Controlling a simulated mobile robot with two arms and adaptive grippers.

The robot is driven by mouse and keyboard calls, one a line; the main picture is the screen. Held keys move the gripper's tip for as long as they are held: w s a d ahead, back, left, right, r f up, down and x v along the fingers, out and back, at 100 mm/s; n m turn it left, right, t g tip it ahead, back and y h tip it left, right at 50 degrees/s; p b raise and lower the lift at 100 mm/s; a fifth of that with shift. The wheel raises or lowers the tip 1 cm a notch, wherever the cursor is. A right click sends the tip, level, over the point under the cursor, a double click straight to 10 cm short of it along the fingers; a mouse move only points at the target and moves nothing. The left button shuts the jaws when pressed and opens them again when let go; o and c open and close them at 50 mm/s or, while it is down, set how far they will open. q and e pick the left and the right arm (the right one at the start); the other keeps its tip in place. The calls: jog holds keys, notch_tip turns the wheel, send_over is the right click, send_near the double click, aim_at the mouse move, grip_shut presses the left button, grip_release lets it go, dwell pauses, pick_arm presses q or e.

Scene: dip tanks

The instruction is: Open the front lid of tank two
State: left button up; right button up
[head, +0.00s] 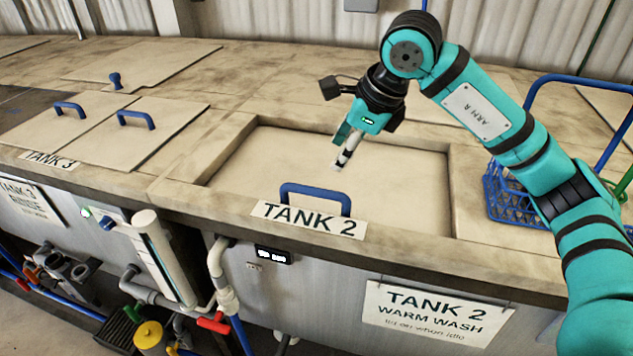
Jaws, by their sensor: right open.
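Tank two's front lid (395,188) is a pale, stained panel lying flat and closed within a raised rim. Its blue bar handle (316,188) stands near the front edge, just behind the "TANK 2" label (308,219). My right gripper (341,162) comes in from the right and appears just above the lid, behind the handle and a little to its right in the picture. It is open and empty, with its fingers pointing down. The exact gap to the lid is hard to judge. My left gripper is out of view.
A blue wire basket (512,195) with a tall handle stands right of the lid, close to my right arm. Tank three's lids with blue handles (136,118) lie closed at the left. Pipes and valves (160,290) run below the front edge.

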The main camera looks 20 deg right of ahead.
aim_at(316, 189)
jog(key=p+x, duration=0.1)
jog(key=x, duration=0.5)
jog(key=p+x, duration=0.2)
jog(key=x, duration=0.4)
jog(key=shift+w+a+f, duration=0.25)
jog(key=shift+w, duration=0.1)
jog(key=shift+w+f, duration=0.15)
jog(key=shift+f, duration=0.15)
grip_shut()
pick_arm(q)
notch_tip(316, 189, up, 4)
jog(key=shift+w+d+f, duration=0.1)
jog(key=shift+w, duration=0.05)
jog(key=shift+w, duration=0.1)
